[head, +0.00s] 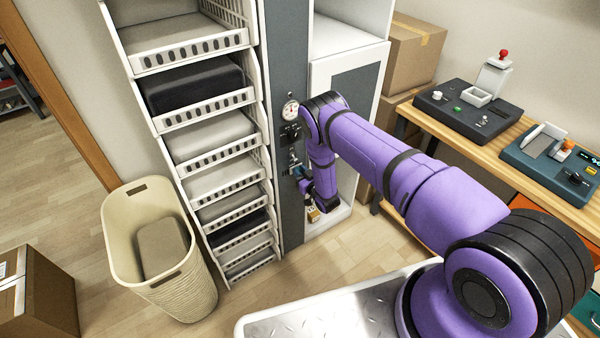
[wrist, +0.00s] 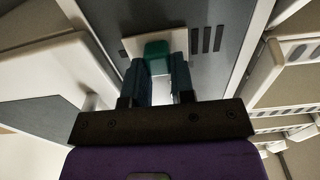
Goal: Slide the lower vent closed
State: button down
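In the wrist view, the vent's slider is a pale plate (wrist: 134,46) with a green knob (wrist: 157,50) on a grey panel (wrist: 215,75). Dark slots (wrist: 207,40) show beside the plate on its right. My gripper (wrist: 163,72) has its two dark teal fingers on either side of the knob, appearing to touch it, so it looks shut on the knob. In the head view, my arm reaches down to the narrow grey panel (head: 291,70); the gripper is small there and partly hidden by the arm's links.
A white rack (head: 150,120) with several bins stands left of the panel, and a white cabinet (head: 322,80) right of it. A cream basket (head: 120,230) stands on the floor. A wooden bench (head: 535,170) with devices is at right. A gauge (head: 290,109) sits higher on the panel.

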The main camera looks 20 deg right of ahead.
aim_at(287, 171)
jog(key=shift+s+a, duration=0.3)
jog(key=shift+a, duration=0.65)
jog(key=shift+s+a, duration=0.3)
jog(key=shift+a, duration=0.65)
jog(key=c, duration=1)
grip_release()
jog(key=shift+a, duration=0.1)
jog(key=shift+o, duration=0.2)
jog(key=shift+s, duration=0.15)
jog(key=v, duration=1)
jog(key=shift+s, duration=0.3)
jog(key=shift+d, duration=0.2)
